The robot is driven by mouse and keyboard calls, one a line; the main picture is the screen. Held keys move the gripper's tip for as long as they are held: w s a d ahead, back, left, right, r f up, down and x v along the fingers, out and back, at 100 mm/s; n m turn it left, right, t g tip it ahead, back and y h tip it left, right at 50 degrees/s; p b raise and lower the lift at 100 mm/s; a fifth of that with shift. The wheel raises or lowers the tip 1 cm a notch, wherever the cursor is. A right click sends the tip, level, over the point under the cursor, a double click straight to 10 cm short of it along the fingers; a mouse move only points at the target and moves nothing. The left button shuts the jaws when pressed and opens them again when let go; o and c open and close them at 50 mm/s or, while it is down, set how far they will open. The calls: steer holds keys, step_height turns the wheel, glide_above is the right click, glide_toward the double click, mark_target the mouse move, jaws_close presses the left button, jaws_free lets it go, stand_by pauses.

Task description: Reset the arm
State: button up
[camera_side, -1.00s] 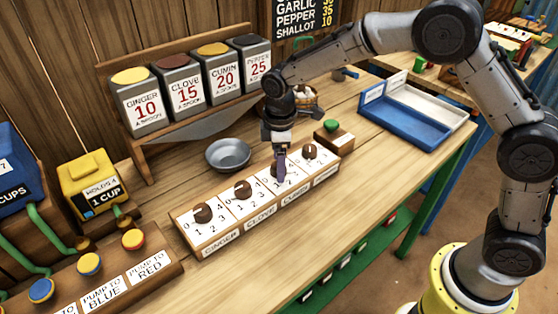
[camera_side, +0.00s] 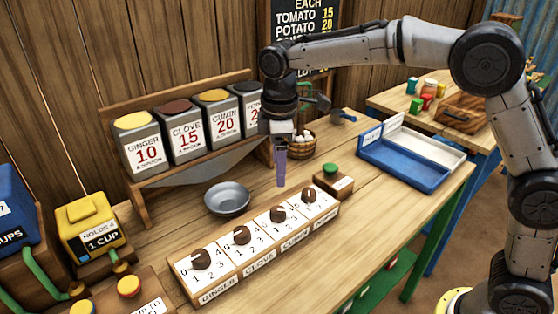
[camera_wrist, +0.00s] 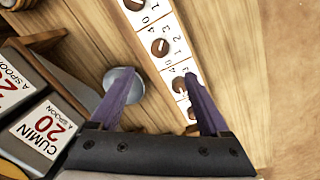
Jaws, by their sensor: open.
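My gripper (camera_side: 281,168) hangs in the air above the table in the side view, fingers pointing down, empty. It is above and behind the cumin end of the dial panel (camera_side: 208,285), clear of the knobs. In the wrist view its two purple fingers (camera_wrist: 160,98) stand wide apart with nothing between them. The panel has several brown knobs on white numbered faces, labelled ginger, clove, cumin and one I cannot read. In the wrist view the panel strip (camera_wrist: 158,12) passes between and beyond the fingers.
A grey bowl (camera_side: 228,198) sits behind the panel. Spice canisters (camera_side: 186,135) stand on a rack (camera_side: 140,205) at the back. A green button box (camera_side: 333,183), an egg basket (camera_side: 301,147) and a blue-and-white tray (camera_side: 400,168) lie to the right. Yellow (camera_side: 90,228) and blue dispensers stand left.

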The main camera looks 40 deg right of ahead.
steer(key=shift+r, duration=0.25)
steer(key=s+d+r+m+t, duration=0.2)
steer(key=s+d+r, duration=0.3)
steer(key=s+r, duration=0.15)
steer(key=s+d+r+m+t, duration=0.1)
steer(key=s+d+r+m, duration=0.1)
steer(key=s+d+r, duration=0.45)
steer(key=s+f+m+t, duration=0.1)
steer(key=s+f+m, duration=0.2)
steer(key=s+f, duration=0.2)
steer(key=s+f+m, duration=0.4)
steer(key=s+f, duration=0.2)
steer(key=s, duration=0.5)
steer(key=shift+d+t+y, duration=0.3)
steer(key=shift+t, duration=0.1)
